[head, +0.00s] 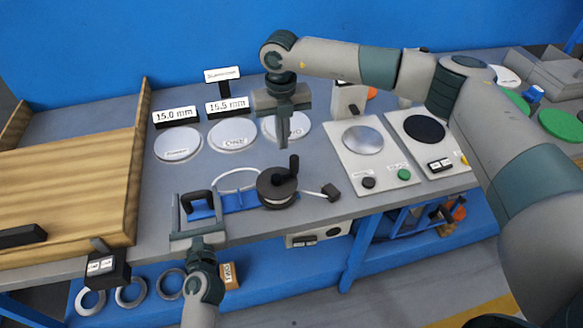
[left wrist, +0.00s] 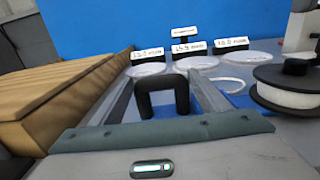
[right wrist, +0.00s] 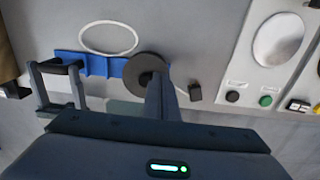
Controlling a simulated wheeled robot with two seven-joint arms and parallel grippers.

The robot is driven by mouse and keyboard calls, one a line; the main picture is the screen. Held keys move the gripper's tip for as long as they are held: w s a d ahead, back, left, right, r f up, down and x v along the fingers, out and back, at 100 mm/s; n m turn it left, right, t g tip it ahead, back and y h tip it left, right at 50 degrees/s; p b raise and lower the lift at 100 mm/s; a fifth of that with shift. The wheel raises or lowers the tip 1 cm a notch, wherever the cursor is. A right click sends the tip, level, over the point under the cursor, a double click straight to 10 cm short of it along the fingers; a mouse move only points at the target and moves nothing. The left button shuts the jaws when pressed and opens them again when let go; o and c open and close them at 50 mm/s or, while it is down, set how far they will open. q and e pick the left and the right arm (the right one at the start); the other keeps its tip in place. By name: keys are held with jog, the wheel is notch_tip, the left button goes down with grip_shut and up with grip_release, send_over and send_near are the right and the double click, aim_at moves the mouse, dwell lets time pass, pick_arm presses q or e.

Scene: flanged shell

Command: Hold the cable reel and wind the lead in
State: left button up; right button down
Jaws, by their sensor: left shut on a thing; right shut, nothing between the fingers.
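The cable reel (head: 277,188) is a dark drum with an upright crank knob (head: 294,165), on a blue base (head: 240,200) with a black grip (head: 188,198). My left gripper (head: 197,204) is shut on the grip, one finger either side; the grip also shows in the left wrist view (left wrist: 143,98). White lead shows on the drum (left wrist: 292,98), and a dark plug (head: 331,192) lies right of it. My right gripper (head: 283,143) is shut and empty, above the reel near the knob.
Labelled pale discs (head: 178,143) stand at the back. A wooden ramp (head: 70,190) is at left. Panels with round pads (head: 362,140) and buttons are at right. The bench's front edge is close to the reel.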

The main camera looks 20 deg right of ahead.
aim_at(296, 159)
jog(key=shift+f, duration=2.1)
jog(key=shift+s+d, duration=0.1)
jog(key=shift+d, duration=0.05)
jog(key=shift+s+d, duration=0.7)
jog(key=shift+s, duration=0.3)
jog(key=shift+s+d, duration=0.25)
jog(key=shift+s, duration=1)
pick_arm(q)
jog(key=shift+a, duration=0.15)
pick_arm(e)
jog(key=shift+s+a+f, duration=0.1)
jog(key=shift+s+a, duration=0.2)
jog(key=shift+s, duration=0.4)
jog(key=shift+s+a, duration=0.3)
jog(key=shift+s, duration=0.35)
jog(key=shift+s+a, duration=0.8)
jog(key=shift+a, duration=0.25)
jog(key=shift+w+r, duration=0.1)
jog(key=shift+r, duration=0.75)
pick_arm(q)
jog(key=shift+d, duration=0.2)
pick_arm(e)
notch_tip(296, 159, up, 7)
jog(key=shift+r, duration=0.2)
